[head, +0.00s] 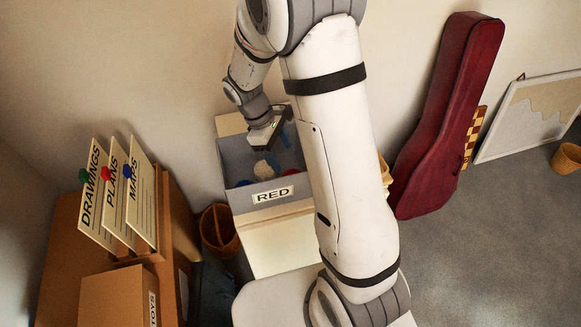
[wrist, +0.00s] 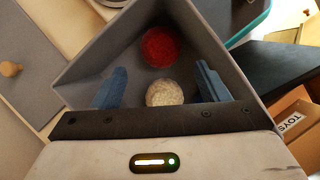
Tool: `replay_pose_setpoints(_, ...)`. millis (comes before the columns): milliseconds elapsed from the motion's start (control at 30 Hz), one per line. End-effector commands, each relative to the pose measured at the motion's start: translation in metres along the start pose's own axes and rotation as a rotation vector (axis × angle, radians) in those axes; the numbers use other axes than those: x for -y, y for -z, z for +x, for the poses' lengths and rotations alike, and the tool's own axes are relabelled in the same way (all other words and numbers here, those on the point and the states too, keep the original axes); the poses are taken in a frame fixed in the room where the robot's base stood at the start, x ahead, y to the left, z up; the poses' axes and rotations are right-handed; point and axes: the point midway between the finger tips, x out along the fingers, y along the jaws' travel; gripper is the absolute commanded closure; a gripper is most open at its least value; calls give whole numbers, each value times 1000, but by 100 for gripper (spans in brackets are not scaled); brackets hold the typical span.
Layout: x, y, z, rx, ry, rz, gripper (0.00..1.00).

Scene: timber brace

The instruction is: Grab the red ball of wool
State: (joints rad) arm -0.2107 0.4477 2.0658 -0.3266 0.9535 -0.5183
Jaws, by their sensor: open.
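The red ball of wool (wrist: 163,46) lies in a grey-lined open box (wrist: 232,62), near one corner. A cream ball (wrist: 165,93) lies beside it, closer to my palm in the wrist view. My gripper (wrist: 160,68) is open over the box, with its blue fingers spread apart and nothing held. The cream ball shows between the fingers, and the red ball shows just past the fingertips. In the head view, the box (head: 235,158) carries a RED label, and my gripper (head: 270,148) points down into it. The red ball is only partly visible there.
The box walls stand close around my fingers. A grey panel with a wooden knob (wrist: 10,69) lies to the left in the wrist view. A TOYS carton (head: 118,298), upright cards (head: 118,195) and a basket (head: 219,230) stand left of the box; a red instrument case (head: 450,110) leans at right.

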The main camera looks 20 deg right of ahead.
Motion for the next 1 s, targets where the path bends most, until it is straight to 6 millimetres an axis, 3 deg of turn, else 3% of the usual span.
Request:
replay_pose_setpoints(33,0,5,13,-3,-1,4,32)
replay_pose_setpoints(367,-2,5,38,-1,4,14,32)
replay_pose_setpoints(800,-3,6,94,-3,4,16,32)
replay_pose_setpoints(1000,-2,6,100,-4,4,17,32)
